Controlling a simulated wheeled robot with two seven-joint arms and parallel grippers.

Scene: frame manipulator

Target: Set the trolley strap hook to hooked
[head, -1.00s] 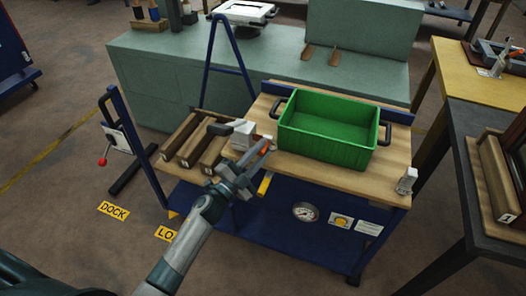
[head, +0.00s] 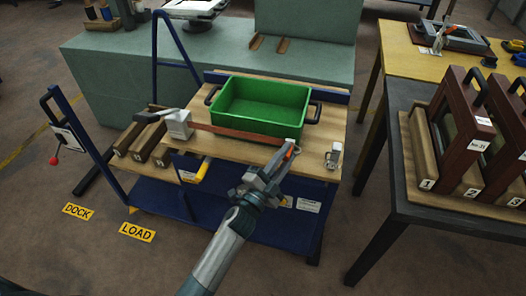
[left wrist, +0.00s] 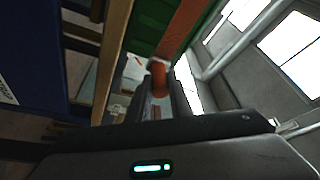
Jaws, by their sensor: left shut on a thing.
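A red-brown strap (head: 235,133) runs from a grey strap housing (head: 178,124) on the trolley's left side, across the front of the green crate (head: 262,105). Its free end, with the orange strap hook (head: 291,150), is at my left gripper (head: 283,160). The gripper is shut on the hook just in front of the crate's right front corner. The left wrist view shows the strap (left wrist: 184,28) leading to the orange end (left wrist: 158,74) between the fingers. A pale metal catch (head: 334,156) stands on the trolley's right edge, apart from and right of the hook. My right gripper is out of view.
The crate stands on the wooden top of the blue trolley (head: 205,205). A dark table (head: 380,150) with framed pieces stands to the right, across a floor gap. A green-grey bench (head: 110,75) is behind. The floor in front is open.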

